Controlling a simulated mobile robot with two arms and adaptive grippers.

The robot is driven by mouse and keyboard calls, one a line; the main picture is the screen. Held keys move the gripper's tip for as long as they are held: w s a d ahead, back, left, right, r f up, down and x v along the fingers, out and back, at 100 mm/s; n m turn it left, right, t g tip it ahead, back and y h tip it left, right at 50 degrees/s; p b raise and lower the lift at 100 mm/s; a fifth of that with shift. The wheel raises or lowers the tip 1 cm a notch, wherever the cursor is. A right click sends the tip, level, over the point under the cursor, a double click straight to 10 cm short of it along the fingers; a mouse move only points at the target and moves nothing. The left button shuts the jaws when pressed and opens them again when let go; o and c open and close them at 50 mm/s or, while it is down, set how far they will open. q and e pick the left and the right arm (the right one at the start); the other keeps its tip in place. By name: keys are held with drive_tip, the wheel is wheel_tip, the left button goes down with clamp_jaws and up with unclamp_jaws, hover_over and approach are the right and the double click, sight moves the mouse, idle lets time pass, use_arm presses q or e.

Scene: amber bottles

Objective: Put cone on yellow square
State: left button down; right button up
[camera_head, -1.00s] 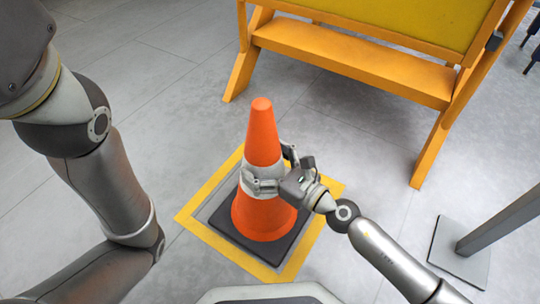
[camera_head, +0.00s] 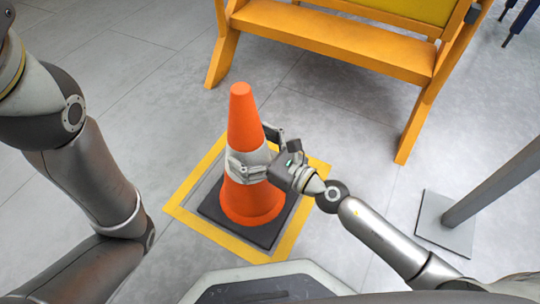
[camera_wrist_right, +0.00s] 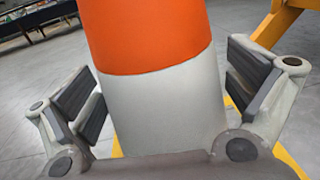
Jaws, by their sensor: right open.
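The orange cone (camera_head: 247,203) with a white band and dark square base (camera_head: 212,210) stands upright on the floor inside the yellow square outline (camera_head: 184,190). The base lies within the yellow border. My right gripper (camera_head: 256,150) is around the cone's white band with its fingers open. In the right wrist view the cone (camera_wrist_right: 150,35) stands between the two fingers (camera_wrist_right: 165,95), with gaps visible on both sides. My left gripper is out of view; only my left arm shows at the left.
An orange wooden stand (camera_head: 340,50) with a yellow panel is behind the cone. A grey post on a flat plate (camera_head: 430,222) stands at the right. Grey floor is clear between them.

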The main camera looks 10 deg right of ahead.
drive_tip(key=b+v, duration=0.2)
drive_tip(key=v, duration=0.7)
drive_tip(key=shift+s+d+f, duration=0.1)
drive_tip(key=shift+s+d, duration=0.15)
drive_tip(key=shift+b+v, duration=0.3)
drive_tip(key=shift+v, duration=0.55)
